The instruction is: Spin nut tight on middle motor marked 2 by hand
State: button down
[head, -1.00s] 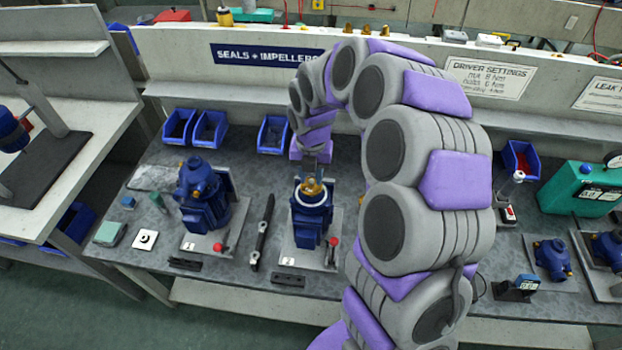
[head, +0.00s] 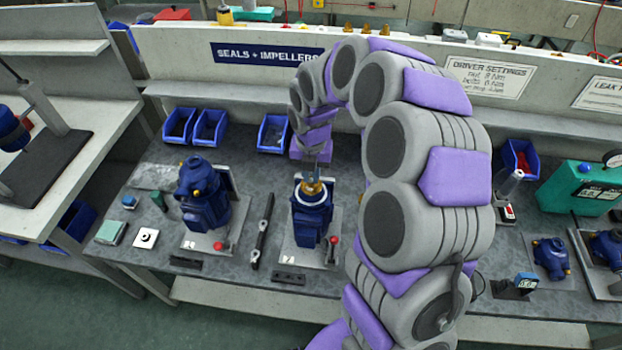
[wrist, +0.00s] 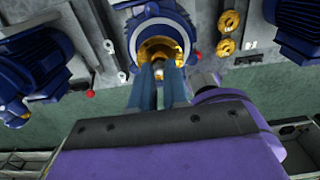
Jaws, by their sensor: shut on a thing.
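The middle motor (head: 312,222) is a blue unit standing upright on a grey plate, with a white ring round its top. A brass nut (head: 312,187) sits at the top centre of this motor. My gripper (head: 316,172) reaches down onto it from above and is shut on the nut. In the wrist view, the two blue-grey fingers (wrist: 162,75) meet the brass part (wrist: 160,50) inside the motor's blue and white rim (wrist: 122,38). The fingers hide part of the nut. The plate's number is too small to read.
Another blue motor (head: 203,195) stands on a plate at left. A black bar (head: 263,230) lies between the two motors. Red-knobbed levers (head: 333,240) stand beside them. Blue bins (head: 273,133) line the back. A teal case (head: 582,186) stands at right.

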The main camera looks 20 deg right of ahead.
jog(key=m+p, duration=0.2)
jog(key=m, duration=0.4)
jog(key=shift+m, duration=0.5)
jog(key=m+p, duration=0.1)
jog(key=m, duration=0.5)
jog(key=shift+m+p, duration=0.3)
